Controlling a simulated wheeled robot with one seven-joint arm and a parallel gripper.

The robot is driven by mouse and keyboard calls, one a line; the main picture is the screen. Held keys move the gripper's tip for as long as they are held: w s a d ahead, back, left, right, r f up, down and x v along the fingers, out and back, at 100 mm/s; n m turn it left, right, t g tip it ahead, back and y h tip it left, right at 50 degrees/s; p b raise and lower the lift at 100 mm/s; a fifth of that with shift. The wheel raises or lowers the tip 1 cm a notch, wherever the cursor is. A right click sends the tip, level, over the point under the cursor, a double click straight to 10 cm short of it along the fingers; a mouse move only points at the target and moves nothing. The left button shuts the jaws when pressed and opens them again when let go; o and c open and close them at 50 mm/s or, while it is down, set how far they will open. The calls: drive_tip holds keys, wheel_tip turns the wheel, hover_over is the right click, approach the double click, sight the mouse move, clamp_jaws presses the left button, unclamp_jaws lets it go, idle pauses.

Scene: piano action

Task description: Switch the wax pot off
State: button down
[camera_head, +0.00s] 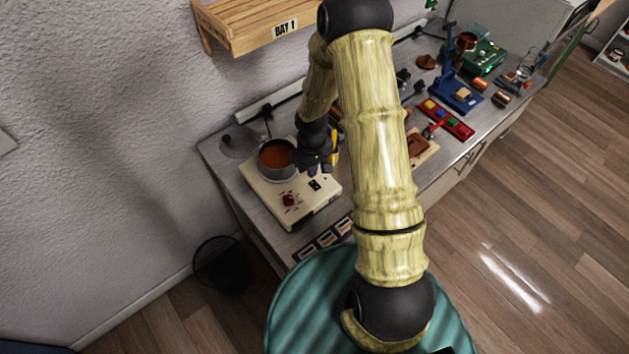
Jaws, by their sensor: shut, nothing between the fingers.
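The wax pot (276,157) is a round metal pot holding orange-brown wax. It sits on a cream-coloured heater base (312,208) at the near left end of the bench. A red knob (289,200) and a small dark switch (315,184) are on the base's top face. My gripper (316,170) is shut and empty, pointing down just above the base, right of the pot and close to the dark switch. Whether its fingertips touch the switch, and which way the switch is set, I cannot tell.
A red tray (446,119) with coloured pieces, a blue stand (456,96) and a green device (487,57) stand farther along the bench. Small framed cards (325,238) lie along the front edge. My arm hides the bench's middle.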

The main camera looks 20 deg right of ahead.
wheel_tip(320, 180, up, 3)
drive_tip(key=shift+r+p, duration=0.1)
drive_tip(key=shift+p, duration=0.9)
wheel_tip(320, 180, up, 10)
drive_tip(key=m+t+b, duration=0.1)
drive_tip(key=m+b, duration=0.1)
drive_tip(key=b, duration=0.2)
hover_over(313, 183)
drive_tip(key=s, duration=0.5)
drive_tip(key=s+r+m+t+b, duration=0.1)
drive_tip(key=s+r, duration=0.3)
drive_tip(key=s, duration=0.4)
drive_tip(key=shift+m+t+b, duration=0.3)
drive_tip(key=shift+m+b, duration=0.45)
drive_tip(key=shift+m, duration=0.05)
drive_tip(key=shift+r, duration=0.1)
